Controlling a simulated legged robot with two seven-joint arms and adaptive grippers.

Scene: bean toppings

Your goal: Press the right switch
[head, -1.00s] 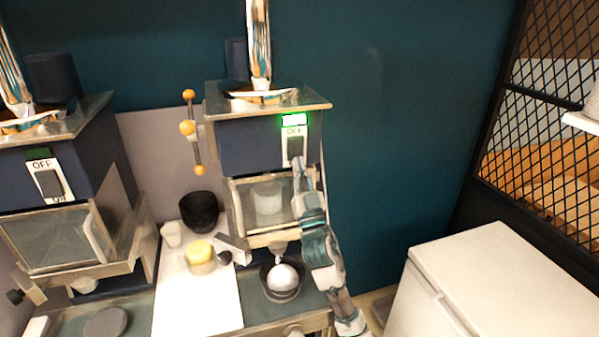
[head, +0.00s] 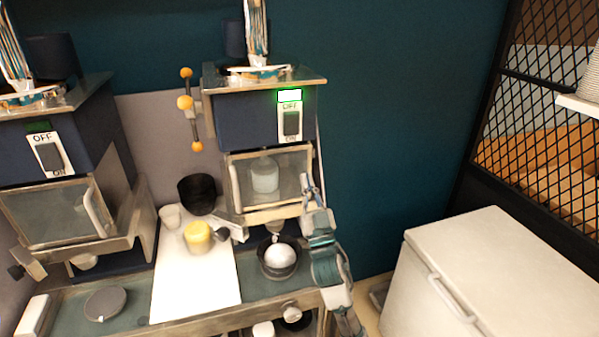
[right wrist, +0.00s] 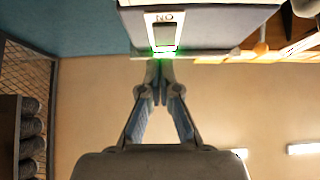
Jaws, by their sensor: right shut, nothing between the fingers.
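The right switch (head: 291,123) is a dark rocker on a white plate marked OFF and ON, on the front of the right blue machine (head: 245,125). A green-edged light (head: 290,96) glows above it. My right gripper (head: 307,180) is shut and empty, below the switch and apart from it, by the right edge of the glass door (head: 270,178). In the right wrist view the fingers (right wrist: 158,66) are together, and the switch plate (right wrist: 164,34) with its green glow shows upside down beyond the tips. My left gripper is not in view.
The left machine (head: 60,130) has a similar switch (head: 48,155) with an unlit dark-green light. A black bowl (head: 278,270) with a white dome inside sits under the right machine. A yellow-topped cup (head: 198,237) stands on a white board (head: 190,285). A white chest (head: 490,270) is at right.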

